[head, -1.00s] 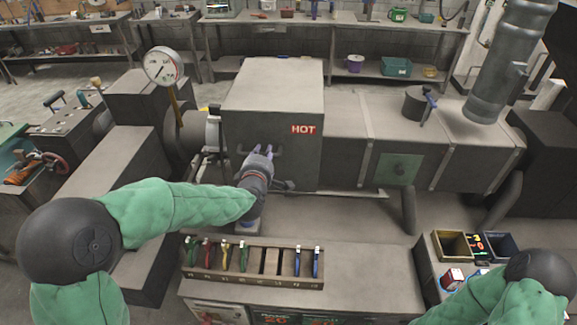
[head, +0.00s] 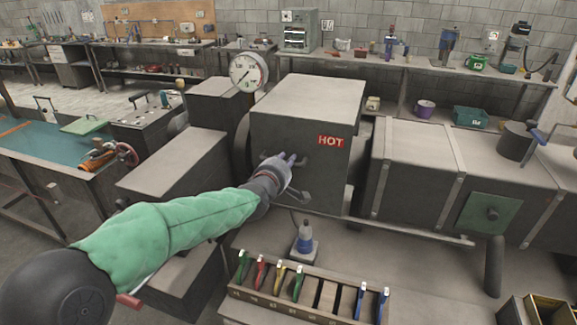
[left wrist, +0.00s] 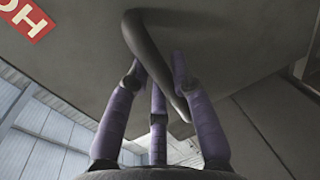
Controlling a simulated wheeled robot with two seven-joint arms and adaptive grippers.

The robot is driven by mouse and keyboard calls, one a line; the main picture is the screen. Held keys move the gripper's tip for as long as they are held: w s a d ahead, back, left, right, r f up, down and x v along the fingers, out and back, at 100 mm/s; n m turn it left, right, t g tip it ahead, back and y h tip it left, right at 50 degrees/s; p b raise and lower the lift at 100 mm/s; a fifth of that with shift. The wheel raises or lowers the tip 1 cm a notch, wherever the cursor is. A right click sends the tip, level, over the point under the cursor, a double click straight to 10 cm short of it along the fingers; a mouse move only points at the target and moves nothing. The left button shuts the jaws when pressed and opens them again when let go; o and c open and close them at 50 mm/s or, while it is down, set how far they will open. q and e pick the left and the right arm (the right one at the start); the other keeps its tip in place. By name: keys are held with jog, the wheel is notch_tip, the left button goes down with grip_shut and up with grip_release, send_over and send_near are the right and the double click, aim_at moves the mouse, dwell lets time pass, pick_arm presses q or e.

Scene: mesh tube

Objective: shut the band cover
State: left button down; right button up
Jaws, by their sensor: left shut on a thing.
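The cover is a large dark grey box (head: 305,98) with a red HOT label (head: 331,141), in the middle of the head view. My left gripper (head: 286,160) is at its front face, shut on the cover's handle. In the left wrist view my purple fingers (left wrist: 157,95) close around the dark handle bar (left wrist: 140,40), with the label's corner (left wrist: 25,18) at upper left. The cover hides most of what is behind it; a dark round edge (head: 241,135) shows at its left. My right gripper is out of view.
A dial gauge (head: 248,72) stands behind the cover's left corner. A grey duct section (head: 418,150) stands at the right, with a narrow gap beside the cover.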

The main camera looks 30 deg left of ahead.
pick_arm(q)
jog(key=shift+a, duration=0.1)
jog(key=c, duration=1.3)
grip_release()
jog(key=shift+o, duration=1.3)
jog(key=shift+s+a, duration=0.15)
jog(key=shift+a, duration=0.1)
jog(key=shift+d, duration=0.1)
jog(key=shift+d, duration=0.1)
jog(key=v, duration=1.2)
jog(key=shift+f, duration=0.1)
